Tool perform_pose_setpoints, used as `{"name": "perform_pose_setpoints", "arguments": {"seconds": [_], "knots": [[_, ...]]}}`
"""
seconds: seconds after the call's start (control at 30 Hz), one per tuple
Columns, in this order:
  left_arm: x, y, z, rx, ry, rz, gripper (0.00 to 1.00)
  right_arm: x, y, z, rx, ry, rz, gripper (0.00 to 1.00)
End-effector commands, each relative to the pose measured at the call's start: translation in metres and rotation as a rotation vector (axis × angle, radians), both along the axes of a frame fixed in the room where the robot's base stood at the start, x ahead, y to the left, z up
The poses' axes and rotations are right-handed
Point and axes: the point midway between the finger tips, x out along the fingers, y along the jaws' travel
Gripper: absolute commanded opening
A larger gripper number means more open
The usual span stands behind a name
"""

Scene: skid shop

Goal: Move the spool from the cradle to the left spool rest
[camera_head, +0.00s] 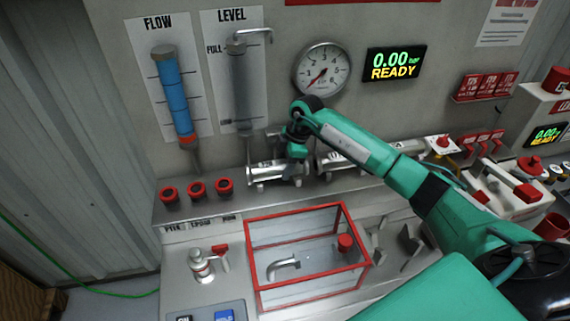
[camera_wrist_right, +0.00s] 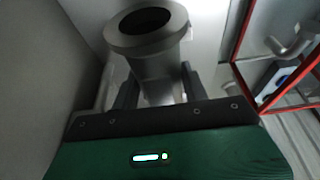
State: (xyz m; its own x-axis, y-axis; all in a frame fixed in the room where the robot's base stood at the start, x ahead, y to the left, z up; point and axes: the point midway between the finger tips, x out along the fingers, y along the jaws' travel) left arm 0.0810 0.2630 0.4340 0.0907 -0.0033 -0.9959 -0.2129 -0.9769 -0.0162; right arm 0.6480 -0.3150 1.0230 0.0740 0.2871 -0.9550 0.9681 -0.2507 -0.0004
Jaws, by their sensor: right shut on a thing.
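The spool is a grey metal pipe piece with a round flange. In the wrist view the spool (camera_wrist_right: 157,62) sits between my right gripper's (camera_wrist_right: 158,82) two dark fingers, its open flange pointing up in the picture. In the head view my right gripper (camera_head: 294,156) is at the silver pipe parts (camera_head: 268,172) along the back shelf, and my arm hides part of them. I cannot tell whether the spool still touches the cradle. Grey angled brackets (camera_head: 411,251), possibly spool rests, stand right of the red-framed box. My left gripper is not in view.
A clear box with a red frame (camera_head: 262,283) stands on the bench in front, holding a bent pipe (camera_head: 283,267). Red caps (camera_head: 196,189) line the shelf at left. A gauge (camera_head: 321,70) and a READY display (camera_head: 394,63) are on the back wall.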

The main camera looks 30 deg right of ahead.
Motion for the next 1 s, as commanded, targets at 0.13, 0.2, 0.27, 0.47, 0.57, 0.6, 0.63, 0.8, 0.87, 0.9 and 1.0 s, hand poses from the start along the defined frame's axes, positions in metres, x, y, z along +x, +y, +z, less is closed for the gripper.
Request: {"name": "perform_pose_setpoints", "arguments": {"seconds": [0.13,0.2,0.27,0.47,0.57,0.6,0.63,0.8,0.87,0.9,1.0], "knots": [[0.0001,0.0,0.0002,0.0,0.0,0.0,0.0,0.0004,0.0,0.0011,0.001,-0.001,0.0,0.28],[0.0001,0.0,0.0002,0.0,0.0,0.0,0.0,0.0004,-0.0001,0.001,0.001,-0.001,0.0,0.28],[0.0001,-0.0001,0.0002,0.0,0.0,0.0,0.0,0.0004,-0.0001,0.001,0.001,-0.001,0.0,0.28],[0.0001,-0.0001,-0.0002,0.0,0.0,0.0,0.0,0.0004,-0.0001,-0.0018,0.001,-0.001,0.0,0.28],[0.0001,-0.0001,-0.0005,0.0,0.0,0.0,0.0,0.0004,0.0,-0.0044,0.001,-0.001,0.0,0.28],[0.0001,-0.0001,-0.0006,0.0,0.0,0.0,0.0,0.0004,-0.0001,-0.0055,0.001,-0.001,0.0,0.28],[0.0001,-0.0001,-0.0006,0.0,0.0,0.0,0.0,0.0004,-0.0001,-0.0062,0.001,-0.001,0.0,0.28],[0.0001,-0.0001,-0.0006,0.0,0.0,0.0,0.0,0.0004,-0.0001,-0.0072,0.001,-0.001,0.0,0.28],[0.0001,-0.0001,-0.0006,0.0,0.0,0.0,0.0,0.0004,-0.0001,-0.0072,0.001,-0.001,0.0,0.28],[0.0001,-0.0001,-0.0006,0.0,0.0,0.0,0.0,0.0004,-0.0001,-0.0071,0.001,-0.001,0.0,0.28],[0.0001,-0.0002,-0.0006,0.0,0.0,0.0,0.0,0.0004,-0.0001,-0.0071,0.001,-0.001,0.0,0.28]]}}
